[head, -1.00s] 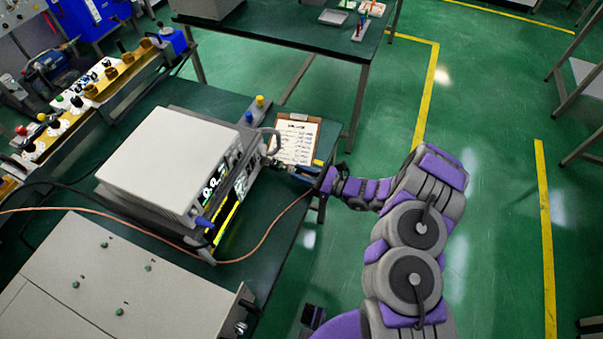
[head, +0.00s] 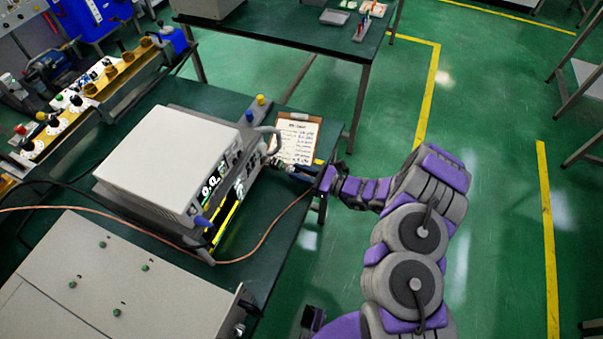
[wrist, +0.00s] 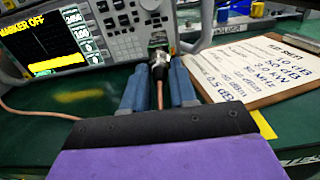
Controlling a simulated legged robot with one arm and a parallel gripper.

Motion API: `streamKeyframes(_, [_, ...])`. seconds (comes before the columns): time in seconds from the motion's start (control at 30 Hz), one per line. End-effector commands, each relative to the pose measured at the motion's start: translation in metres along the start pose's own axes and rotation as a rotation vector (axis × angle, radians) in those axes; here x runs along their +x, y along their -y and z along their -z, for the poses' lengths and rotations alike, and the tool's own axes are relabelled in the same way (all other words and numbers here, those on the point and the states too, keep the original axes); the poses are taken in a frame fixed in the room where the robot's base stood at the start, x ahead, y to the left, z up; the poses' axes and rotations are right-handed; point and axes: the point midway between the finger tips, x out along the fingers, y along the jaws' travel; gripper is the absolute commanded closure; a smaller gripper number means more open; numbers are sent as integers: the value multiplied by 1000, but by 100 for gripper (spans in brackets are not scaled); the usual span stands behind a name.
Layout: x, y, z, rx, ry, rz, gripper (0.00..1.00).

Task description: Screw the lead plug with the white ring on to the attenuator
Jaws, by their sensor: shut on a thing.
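My gripper (wrist: 159,72) is shut on the lead plug (wrist: 159,64), a small metal plug between the two blue-grey fingers. A pale band shows near its front, but I cannot tell clearly that it is the white ring. A copper-coloured lead (wrist: 160,96) runs back from it, between the fingers. The plug points at the lower right front of the instrument (wrist: 105,30). A small dark fitting just ahead of the plug may be the attenuator; I cannot tell whether they touch. In the head view my gripper (head: 291,170) is at the instrument's right side, and the plug is too small to make out.
A clipboard (wrist: 255,65) with a written sheet lies right of my gripper. The instrument's carrying handle (head: 271,136) stands close by. The copper lead (head: 262,242) loops over the green bench. A large grey case (head: 115,275) stands at the front left. Green floor is open at right.

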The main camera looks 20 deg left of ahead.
Motion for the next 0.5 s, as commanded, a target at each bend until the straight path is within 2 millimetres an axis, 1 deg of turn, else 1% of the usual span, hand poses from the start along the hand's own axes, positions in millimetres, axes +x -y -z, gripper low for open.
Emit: streamKeyframes(0.5, [10,0,0,0,0,-1,100])
